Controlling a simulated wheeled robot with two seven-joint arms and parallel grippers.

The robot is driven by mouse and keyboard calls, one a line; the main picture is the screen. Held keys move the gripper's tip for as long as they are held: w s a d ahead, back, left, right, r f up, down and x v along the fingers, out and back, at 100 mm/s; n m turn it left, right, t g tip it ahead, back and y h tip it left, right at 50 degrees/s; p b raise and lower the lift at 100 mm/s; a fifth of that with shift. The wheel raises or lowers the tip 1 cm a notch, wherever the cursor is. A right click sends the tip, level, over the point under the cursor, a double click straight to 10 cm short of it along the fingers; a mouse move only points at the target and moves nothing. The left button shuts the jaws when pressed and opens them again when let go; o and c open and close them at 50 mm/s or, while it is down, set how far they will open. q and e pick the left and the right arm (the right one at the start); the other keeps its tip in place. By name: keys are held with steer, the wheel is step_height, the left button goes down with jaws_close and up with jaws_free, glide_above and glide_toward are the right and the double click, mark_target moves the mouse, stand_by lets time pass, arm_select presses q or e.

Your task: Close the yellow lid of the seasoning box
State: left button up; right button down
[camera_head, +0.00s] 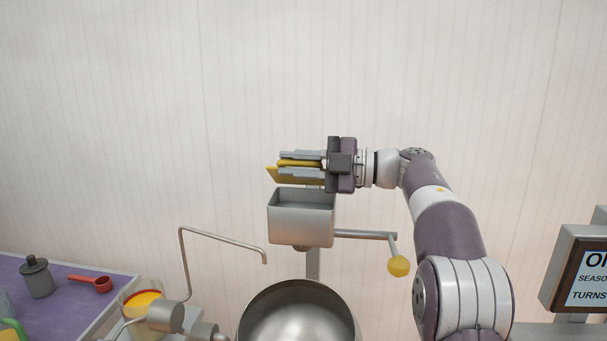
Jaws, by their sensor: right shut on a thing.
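The seasoning box (300,222) is a grey metal box with an open top, on a post behind the pan. Its yellow lid (272,174) stands raised over the box's rear edge, mostly hidden behind my right gripper. My right gripper (300,164) comes in from the right, just above the box. Its two grey fingers, one above the other, are shut on a yellow part of the lid. The box's inside shows below the fingers.
A bar with a yellow knob (398,266) sticks out right of the box. A steel pan (297,315) stands below, with a bent pipe (222,238) to its left. A purple counter (75,305) holds a grey jar (37,278) and red scoop (97,283). A screen (585,277) stands far right.

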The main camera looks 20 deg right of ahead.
arm_select(q)
step_height(320, 180, down, 10)
steer(key=b, duration=0.8)
arm_select(e)
step_height(320, 180, down, 7)
steer(key=s+a+n, duration=0.1)
steer(key=s+n, duration=0.1)
steer(key=n, duration=0.1)
steer(key=shift+s+a, duration=0.15)
steer(key=shift+s, duration=0.1)
steer(key=c, duration=1.2)
jaws_free()
arm_select(q)
steer(key=shift+a, duration=0.15)
arm_select(e)
steer(key=shift+o, duration=0.4)
steer(key=shift+a, duration=0.15)
steer(key=shift+r, duration=0.1)
arm_select(q)
steer(key=shift+f, duration=0.1)
arm_select(e)
steer(key=v, duration=1.2)
steer(key=shift+d, duration=0.3)
